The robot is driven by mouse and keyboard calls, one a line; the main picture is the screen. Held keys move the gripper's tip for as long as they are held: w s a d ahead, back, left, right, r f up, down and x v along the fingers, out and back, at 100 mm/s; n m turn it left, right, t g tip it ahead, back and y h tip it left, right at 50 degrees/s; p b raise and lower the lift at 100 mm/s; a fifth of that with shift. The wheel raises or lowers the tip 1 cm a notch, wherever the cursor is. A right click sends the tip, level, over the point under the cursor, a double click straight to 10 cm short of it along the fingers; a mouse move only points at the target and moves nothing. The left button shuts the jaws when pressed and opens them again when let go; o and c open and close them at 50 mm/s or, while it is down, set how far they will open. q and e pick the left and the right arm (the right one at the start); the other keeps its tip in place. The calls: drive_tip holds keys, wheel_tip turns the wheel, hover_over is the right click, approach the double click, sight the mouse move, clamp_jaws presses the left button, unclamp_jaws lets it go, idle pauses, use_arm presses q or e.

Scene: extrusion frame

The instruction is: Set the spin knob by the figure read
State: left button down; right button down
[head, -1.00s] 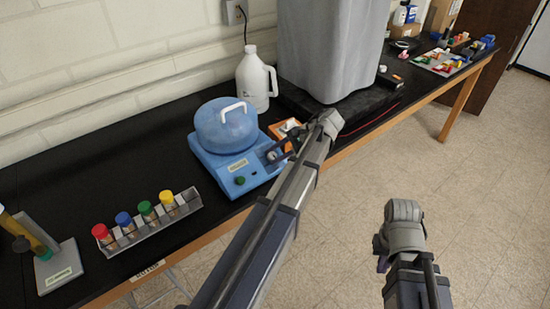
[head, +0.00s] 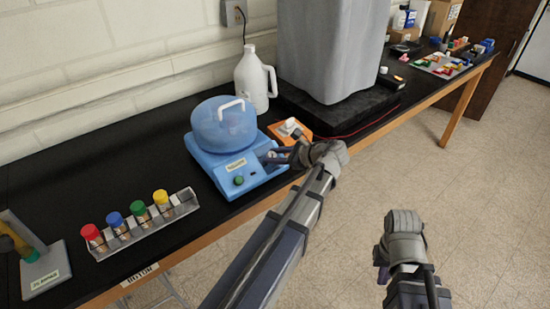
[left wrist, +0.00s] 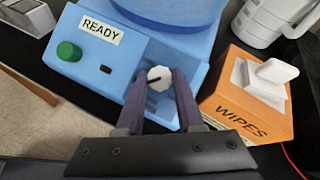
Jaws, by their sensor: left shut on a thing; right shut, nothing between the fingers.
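The blue centrifuge (head: 205,165) stands on the black bench with its round translucent lid down. Its front panel carries a READY label (left wrist: 100,31), a green button (left wrist: 69,51) and a small dark slot (left wrist: 106,69). The white spin knob (left wrist: 160,77) with a dark pointer line is on the panel's right part. My left gripper (left wrist: 158,82) has one finger on each side of the knob and is shut on it; it also shows in the head view (head: 273,156). My right gripper (head: 382,263) is shut and empty, over the floor in front of the bench. No figure is legible.
An orange WIPES box (left wrist: 250,95) stands close right of the knob. A white jug (head: 252,80) and a large grey container (head: 330,50) stand behind. A rack (head: 145,225) of colour-capped tubes and a slanted stand (head: 45,272) are at left. The floor at right is clear.

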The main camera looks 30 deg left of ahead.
use_arm(q)
drive_tip(key=shift+s+m+t, duration=0.15)
drive_tip(key=shift+m+t, duration=0.65)
drive_tip(key=shift+m, duration=0.7)
drive_tip(key=shift+m+b, duration=0.3)
drive_tip(key=c, duration=0.5)
unclamp_jaws()
drive_tip(key=shift+c, duration=0.2)
drive_tip(key=p+v, duration=0.3)
drive_tip(key=v, duration=0.4)
drive_tip(key=shift+s+d, duration=0.15)
drive_tip(key=shift+d, duration=0.25)
